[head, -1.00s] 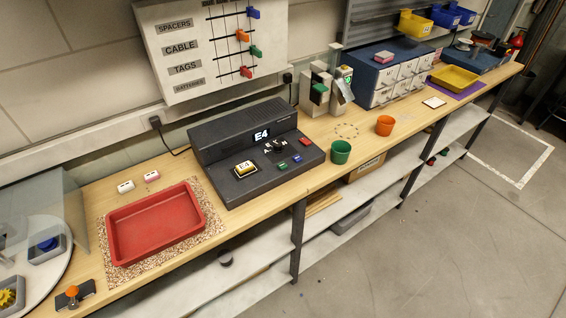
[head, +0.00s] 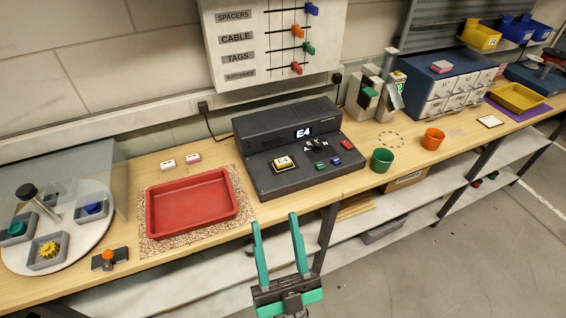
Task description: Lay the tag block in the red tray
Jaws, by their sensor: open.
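The red tray (head: 192,204) lies empty on a speckled mat on the bench, left of centre. No block is plainly marked as the tag block. A white block (head: 168,164) and a pink-and-white block (head: 193,158) sit behind the tray. A white-topped block with yellow edges (head: 284,162) sits on the dark console. Another pink-topped block (head: 442,66) lies on the blue drawer unit. My gripper (head: 275,220) is open and empty, in front of the bench edge, to the right of the tray and below the console in the picture.
The dark console (head: 263,184) shows "E4" and stands right of the tray. Green (head: 382,160) and orange (head: 433,138) cups stand farther right. A round turntable (head: 88,236) with grey holders under a clear cover is at left. An orange-knobbed device (head: 108,258) sits near the front edge.

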